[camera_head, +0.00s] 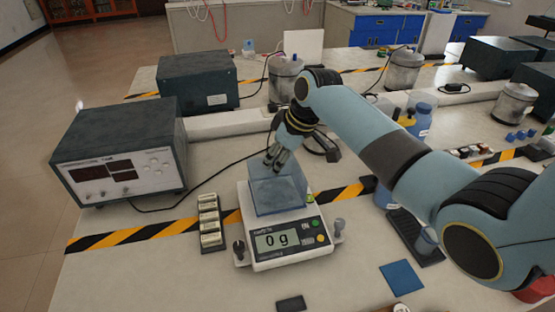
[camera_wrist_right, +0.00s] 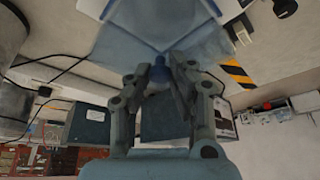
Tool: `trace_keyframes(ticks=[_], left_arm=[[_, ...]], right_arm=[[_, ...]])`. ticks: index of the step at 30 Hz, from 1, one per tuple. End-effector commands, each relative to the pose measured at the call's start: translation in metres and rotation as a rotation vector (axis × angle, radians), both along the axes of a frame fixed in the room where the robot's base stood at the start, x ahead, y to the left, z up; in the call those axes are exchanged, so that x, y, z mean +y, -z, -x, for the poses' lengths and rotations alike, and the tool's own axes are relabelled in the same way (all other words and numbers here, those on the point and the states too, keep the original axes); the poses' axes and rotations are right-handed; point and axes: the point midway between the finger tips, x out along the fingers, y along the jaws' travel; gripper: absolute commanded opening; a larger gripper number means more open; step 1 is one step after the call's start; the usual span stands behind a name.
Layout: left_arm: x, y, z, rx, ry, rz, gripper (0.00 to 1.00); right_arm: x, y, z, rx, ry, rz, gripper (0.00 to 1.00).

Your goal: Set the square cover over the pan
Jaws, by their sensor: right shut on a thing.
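The square cover (camera_head: 278,191) is a see-through bluish box. In the head view it is over the pan area of the white scale (camera_head: 290,255), whose display reads 0 g. The pan itself is hard to make out through the cover. I cannot tell whether the cover's lower edge touches the scale. My right gripper (camera_head: 274,160) is above the cover, pointing down, shut on its blue knob. In the right wrist view the fingers (camera_wrist_right: 170,78) close around that knob, with the cover (camera_wrist_right: 130,50) beyond them. My left gripper is not in view.
A dark instrument box (camera_head: 120,150) stands at the left, with another (camera_head: 198,80) behind it. A strip of small weights (camera_head: 210,222) lies left of the scale. A blue square (camera_head: 401,275) and a dark tray (camera_head: 414,237) lie at the right. Bare table shows at front left.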

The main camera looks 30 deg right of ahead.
Motion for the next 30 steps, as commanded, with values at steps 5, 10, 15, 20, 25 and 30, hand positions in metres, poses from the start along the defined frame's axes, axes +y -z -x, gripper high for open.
trace_keyframes(ticks=[5, 10, 15, 20, 25, 30], left_arm=[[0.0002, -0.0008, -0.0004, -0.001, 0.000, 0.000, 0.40], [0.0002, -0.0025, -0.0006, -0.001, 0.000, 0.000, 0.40], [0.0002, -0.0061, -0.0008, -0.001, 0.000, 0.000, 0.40], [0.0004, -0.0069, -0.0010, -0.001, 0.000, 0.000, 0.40], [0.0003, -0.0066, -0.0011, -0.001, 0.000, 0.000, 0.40], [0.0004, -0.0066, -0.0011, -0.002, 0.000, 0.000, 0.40]], right_arm=[[-0.0002, -0.0012, -0.0003, -0.001, 0.000, 0.000, 0.00], [-0.0004, -0.0016, -0.0003, 0.000, 0.000, 0.000, 0.00], [-0.0010, -0.0016, -0.0006, 0.001, 0.001, 0.000, 0.00], [-0.0013, -0.0012, -0.0010, 0.000, 0.000, 0.000, 0.00], [-0.0013, -0.0008, -0.0010, 0.000, 0.000, 0.000, 0.00], [-0.0013, -0.0008, -0.0010, 0.000, 0.000, 0.000, 0.00]])
